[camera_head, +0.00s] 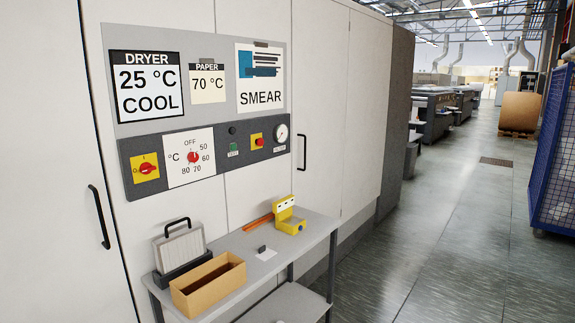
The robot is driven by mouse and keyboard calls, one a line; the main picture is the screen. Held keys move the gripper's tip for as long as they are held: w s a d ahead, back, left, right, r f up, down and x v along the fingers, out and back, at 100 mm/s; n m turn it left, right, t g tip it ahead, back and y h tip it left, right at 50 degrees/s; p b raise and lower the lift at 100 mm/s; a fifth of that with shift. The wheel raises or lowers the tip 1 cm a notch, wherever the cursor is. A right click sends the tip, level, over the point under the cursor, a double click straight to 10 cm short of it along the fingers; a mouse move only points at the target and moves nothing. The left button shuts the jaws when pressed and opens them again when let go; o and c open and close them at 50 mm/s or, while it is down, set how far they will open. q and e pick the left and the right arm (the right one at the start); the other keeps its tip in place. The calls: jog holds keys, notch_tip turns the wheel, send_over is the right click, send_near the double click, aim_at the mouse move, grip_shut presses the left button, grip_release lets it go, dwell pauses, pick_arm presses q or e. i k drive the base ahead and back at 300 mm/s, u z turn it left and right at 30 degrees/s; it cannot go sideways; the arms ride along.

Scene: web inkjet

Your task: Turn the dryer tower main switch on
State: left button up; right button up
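A red rotary switch (147,168) on a yellow plate sits at the left end of the dark control strip (218,137). It looks like the main switch; its handle lies roughly level, toward a small "O" mark on the left. The dryer display (147,87) above reads "25 °C COOL". Right of the switch is a white temperature dial (191,172) with a red knob, marked OFF, 50, 60, 70 and 80. Neither of my grippers shows in the head view.
A grey table (318,232) stands below the panel with an open cardboard box (207,287), a grey handled case (180,248) and a yellow device (288,216). Black door handles (99,217) jut from the cabinet. The floor (455,225) to the right is open, up to a blue cage (556,160).

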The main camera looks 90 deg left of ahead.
aim_at(146, 168)
jog(key=z, duration=0.65)
jog(key=i, duration=0.2)
jog(key=u, duration=2.45)
jog(key=i, duration=0.15)
jog(key=u, duration=1.65)
jog(key=k, duration=0.3)
jog(key=u, duration=0.4)
jog(key=i, duration=1.2)
jog(key=z, duration=0.4)
